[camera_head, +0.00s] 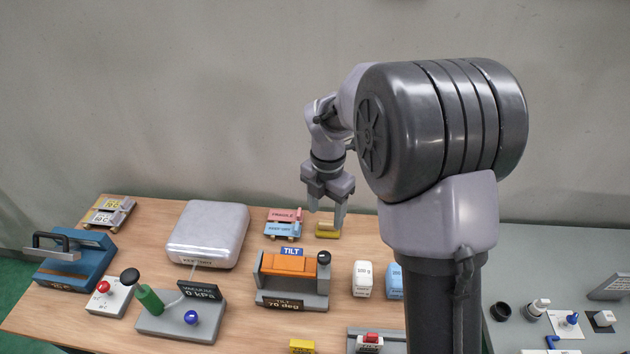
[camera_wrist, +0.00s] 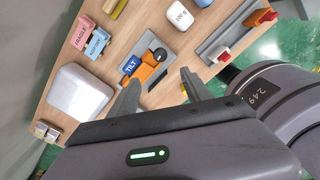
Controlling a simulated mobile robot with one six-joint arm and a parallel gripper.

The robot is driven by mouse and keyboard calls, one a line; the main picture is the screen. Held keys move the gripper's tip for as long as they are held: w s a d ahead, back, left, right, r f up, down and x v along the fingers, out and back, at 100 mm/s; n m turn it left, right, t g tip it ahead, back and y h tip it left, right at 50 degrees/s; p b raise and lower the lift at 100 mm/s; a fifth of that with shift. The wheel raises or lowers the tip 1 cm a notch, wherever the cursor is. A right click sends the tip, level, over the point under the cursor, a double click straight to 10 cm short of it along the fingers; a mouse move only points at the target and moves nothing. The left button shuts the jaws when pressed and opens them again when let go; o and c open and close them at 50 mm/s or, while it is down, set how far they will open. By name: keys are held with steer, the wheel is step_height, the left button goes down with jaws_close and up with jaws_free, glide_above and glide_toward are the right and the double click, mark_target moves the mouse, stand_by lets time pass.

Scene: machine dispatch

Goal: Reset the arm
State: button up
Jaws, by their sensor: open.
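My gripper (camera_head: 327,208) is at the end of my raised arm, above the back part of the wooden table (camera_head: 150,215). Its two fingers point down and are spread apart, with nothing between them. In the head view the fingertips overlap a small yellow block (camera_head: 328,229); I cannot tell the gap in depth. In the wrist view the two fingers (camera_wrist: 160,92) stand apart over the tabletop. My upper arm hides part of the table's right side in the head view.
Left are a white rounded box (camera_head: 208,235), a blue press (camera_head: 75,260) and a vacuum gauge unit (camera_head: 182,310). An orange tilt device (camera_head: 290,278) stands mid-table, beside a white weight (camera_head: 362,279). Pink and blue labelled blocks (camera_head: 284,222) sit behind. A grey table (camera_head: 560,255) adjoins right.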

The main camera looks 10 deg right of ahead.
steer(key=s+a+f+m+t+b, duration=0.1)
steer(key=s+f+m+b, duration=0.3)
steer(key=s+m+b, duration=0.4)
steer(key=s+a+f+m+t+y+b, duration=0.1)
steer(key=s+f+m+t+b, duration=0.2)
steer(key=s+m+b, duration=0.5)
steer(key=s+a+f+m+t+y+b, duration=0.1)
steer(key=s+f+m+b, duration=0.4)
steer(key=m, duration=0.8)
steer(key=s+a+b, duration=0.1)
steer(key=s+b, duration=0.2)
steer(key=b, duration=0.2)
steer(key=shift+m+t, duration=0.4)
steer(key=shift+b, duration=0.3)
